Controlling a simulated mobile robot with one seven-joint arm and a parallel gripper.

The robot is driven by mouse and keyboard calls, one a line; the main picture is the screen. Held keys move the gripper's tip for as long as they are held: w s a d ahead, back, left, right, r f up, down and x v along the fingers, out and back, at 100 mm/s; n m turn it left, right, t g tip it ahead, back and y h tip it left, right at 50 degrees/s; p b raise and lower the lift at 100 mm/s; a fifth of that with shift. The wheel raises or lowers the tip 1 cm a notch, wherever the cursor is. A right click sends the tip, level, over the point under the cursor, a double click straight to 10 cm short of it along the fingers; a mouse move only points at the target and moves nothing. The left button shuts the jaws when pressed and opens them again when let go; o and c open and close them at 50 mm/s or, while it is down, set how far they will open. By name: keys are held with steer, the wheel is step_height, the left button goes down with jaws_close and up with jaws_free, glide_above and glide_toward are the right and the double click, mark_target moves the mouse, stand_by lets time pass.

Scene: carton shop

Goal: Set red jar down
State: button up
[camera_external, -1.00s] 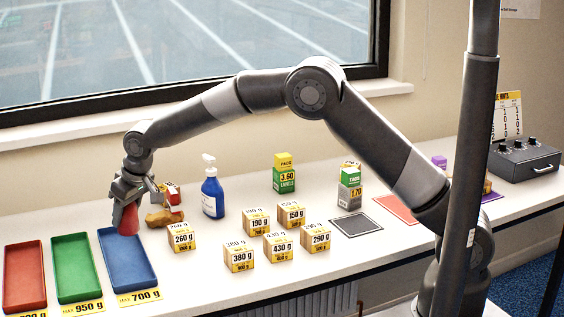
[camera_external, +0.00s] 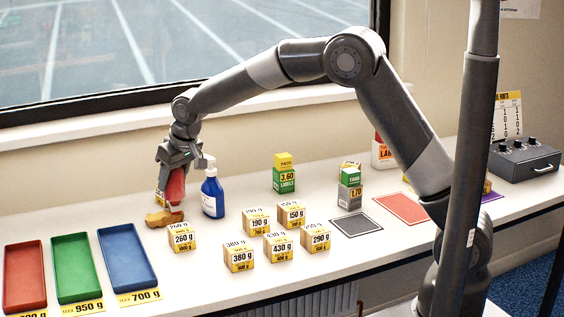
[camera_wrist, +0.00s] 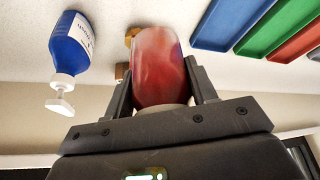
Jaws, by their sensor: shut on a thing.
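The red jar (camera_external: 175,187) is held between the fingers of my gripper (camera_external: 178,170), which points downward beside the blue pump bottle. In the wrist view the red jar (camera_wrist: 158,68) fills the space between the two dark fingers of my gripper (camera_wrist: 160,95). The jar is over the left-middle part of the white table (camera_external: 350,262), close to a tan lumpy object (camera_external: 160,218). I cannot tell whether the jar's bottom touches anything.
The blue pump bottle (camera_external: 212,196) stands just right of my gripper. Several weight-labelled boxes (camera_external: 182,238) stand in front and to the right. Red (camera_external: 25,305), green (camera_external: 77,296) and blue (camera_external: 150,284) trays lie at left. Dark (camera_external: 356,225) and red (camera_external: 402,208) mats lie at right.

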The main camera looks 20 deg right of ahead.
steer(key=s+d+r+m+g+h, duration=0.1)
steer(key=s+d+r+m+h, duration=0.15)
steer(key=d+m, duration=1.1)
steer(key=s+d+r+m+g+h, duration=0.1)
steer(key=d+m+h, duration=0.35)
steer(key=d, duration=1.85)
steer(key=s+d+f+m+g+y, duration=0.25)
steer(key=s+d+m+g, duration=0.35)
steer(key=s+d+m, duration=1.45)
steer(key=shift+w+a+f+n, duration=0.35)
steer(key=shift+w+a+f, duration=0.75)
steer(key=shift+f, duration=0.7)
steer(key=shift+w+a+f+n, duration=0.35)
steer(key=shift+w+a+f, duration=0.7)
steer(key=shift+f, duration=0.75)
steer(key=shift+w+a+f+n, duration=0.35)
steer(key=shift+w+a+f, duration=0.75)
steer(key=shift+f, duration=0.7)
steer(key=shift+s+a, duration=0.15)
steer(key=shift+s, duration=0.05)
